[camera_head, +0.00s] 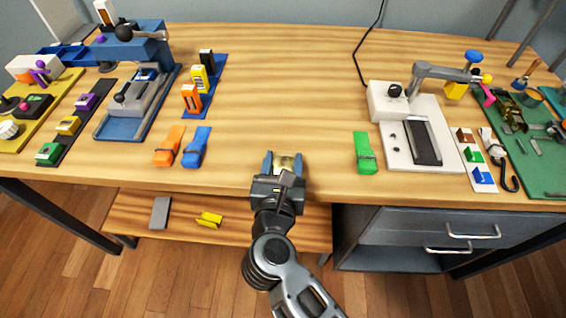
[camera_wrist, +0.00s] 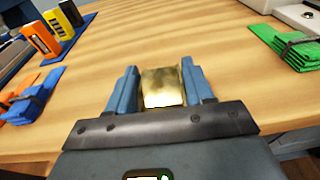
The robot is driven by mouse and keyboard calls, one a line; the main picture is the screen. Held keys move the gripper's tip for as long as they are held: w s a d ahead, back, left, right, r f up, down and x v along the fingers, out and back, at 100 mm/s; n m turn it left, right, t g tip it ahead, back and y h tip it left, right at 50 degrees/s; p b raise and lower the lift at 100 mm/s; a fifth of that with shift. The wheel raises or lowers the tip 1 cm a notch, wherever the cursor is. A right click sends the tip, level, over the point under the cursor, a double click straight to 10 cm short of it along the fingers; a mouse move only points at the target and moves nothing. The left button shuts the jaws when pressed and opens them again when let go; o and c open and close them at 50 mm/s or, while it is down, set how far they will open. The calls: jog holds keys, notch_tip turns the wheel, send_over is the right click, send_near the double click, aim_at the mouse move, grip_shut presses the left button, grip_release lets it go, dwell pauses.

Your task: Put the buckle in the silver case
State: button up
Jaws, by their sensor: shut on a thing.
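My gripper (camera_head: 285,163) is over the front part of the wooden table, near its edge. Its blue fingers are shut on a shiny brass-coloured piece, which I take to be the buckle (camera_head: 287,162). In the wrist view the buckle (camera_wrist: 162,87) sits between the two fingers (camera_wrist: 161,88), with wood showing beyond it. Its lower part is hidden by my gripper. I cannot pick out a silver case for certain in either view.
Orange (camera_head: 168,147) and blue (camera_head: 196,147) strap bundles lie left of my gripper, a green bundle (camera_head: 365,153) right. A white press (camera_head: 392,101) stands at right, a blue-based machine (camera_head: 133,110) at left. The table's middle is clear. A lower shelf (camera_head: 262,226) holds a yellow piece (camera_head: 209,219).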

jog(key=shift+f, duration=0.15)
jog(key=shift+f, duration=0.15)
jog(key=o, duration=1.2)
jog(key=shift+r, duration=0.25)
jog(key=s, duration=0.4)
jog(key=s+r+b, duration=0.1)
jog(key=s, duration=0.3)
jog(key=s+r, duration=0.1)
jog(key=s, duration=0.2)
jog(key=shift+s+a+b, duration=0.3)
jog(key=shift+s+a, duration=0.1)
